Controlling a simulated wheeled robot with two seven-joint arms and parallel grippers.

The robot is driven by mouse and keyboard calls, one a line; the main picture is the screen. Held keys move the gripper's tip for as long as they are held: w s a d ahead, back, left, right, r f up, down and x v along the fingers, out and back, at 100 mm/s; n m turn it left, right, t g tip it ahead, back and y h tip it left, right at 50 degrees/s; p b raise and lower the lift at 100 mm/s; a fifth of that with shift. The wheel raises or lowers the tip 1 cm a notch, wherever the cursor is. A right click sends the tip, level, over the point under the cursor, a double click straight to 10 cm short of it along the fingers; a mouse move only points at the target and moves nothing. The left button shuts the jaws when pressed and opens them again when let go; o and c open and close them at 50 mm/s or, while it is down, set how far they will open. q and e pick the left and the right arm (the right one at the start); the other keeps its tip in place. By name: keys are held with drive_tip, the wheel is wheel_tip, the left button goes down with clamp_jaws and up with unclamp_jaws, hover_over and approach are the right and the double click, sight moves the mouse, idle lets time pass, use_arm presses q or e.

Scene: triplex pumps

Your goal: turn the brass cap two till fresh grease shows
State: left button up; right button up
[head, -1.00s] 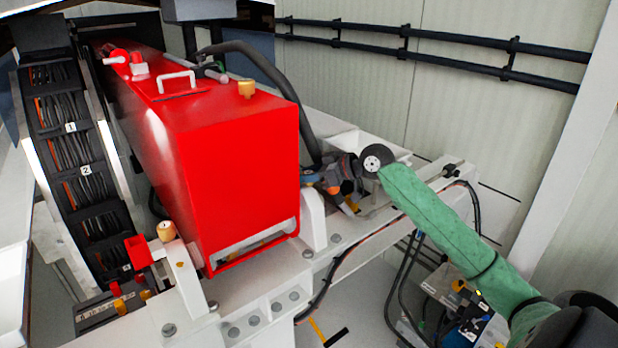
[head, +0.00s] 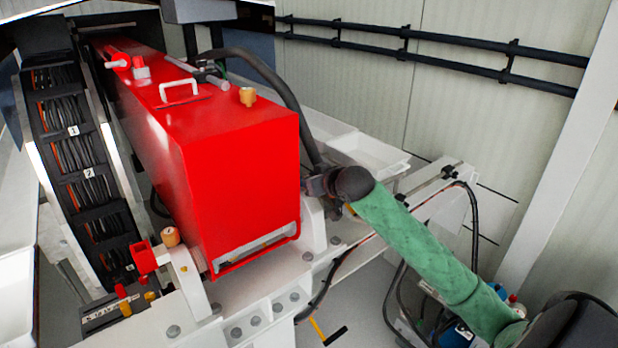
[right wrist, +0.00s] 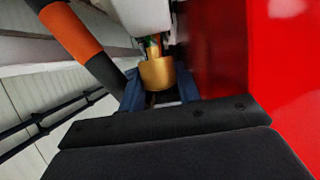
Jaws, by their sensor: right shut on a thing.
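A brass cap (right wrist: 157,73) shows in the right wrist view beside the red housing. My right gripper (right wrist: 158,88) is shut on it, one blue finger on each side. I cannot read a number on this cap. Something small, green and orange, shows just beyond it; I cannot make out fresh grease. In the head view my right wrist (head: 352,184) is close to the right side of the red housing (head: 235,180), and the held cap is hidden. Other brass caps show on the housing top (head: 247,96) and on a white bracket (head: 170,237). My left gripper is out of view.
A black hose (head: 270,72) curves down behind the housing to near my right wrist. An orange-banded dark hose (right wrist: 72,32) passes close by in the right wrist view. A white tray (head: 372,153) lies behind my wrist. A cable carrier (head: 80,150) stands at left.

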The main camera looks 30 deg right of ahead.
drive_tip(key=shift+h, duration=0.3)
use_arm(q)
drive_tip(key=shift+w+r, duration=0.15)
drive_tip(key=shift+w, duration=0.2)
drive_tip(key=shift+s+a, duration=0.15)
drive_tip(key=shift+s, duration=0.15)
use_arm(e)
drive_tip(key=o, duration=1)
drive_tip(key=shift+s+b, duration=0.45)
drive_tip(key=b+v, duration=0.2)
drive_tip(key=v, duration=0.3)
drive_tip(key=shift+s+d+r+b, duration=0.1)
drive_tip(key=shift+s+r+b, duration=0.15)
drive_tip(key=shift+b, duration=0.1)
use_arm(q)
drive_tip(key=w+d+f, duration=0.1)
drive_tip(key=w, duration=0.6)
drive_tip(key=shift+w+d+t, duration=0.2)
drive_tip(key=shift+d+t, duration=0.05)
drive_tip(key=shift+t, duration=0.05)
use_arm(e)
drive_tip(key=shift+s+r, duration=0.3)
drive_tip(key=shift+s, duration=0.3)
drive_tip(key=shift+c, duration=0.3)
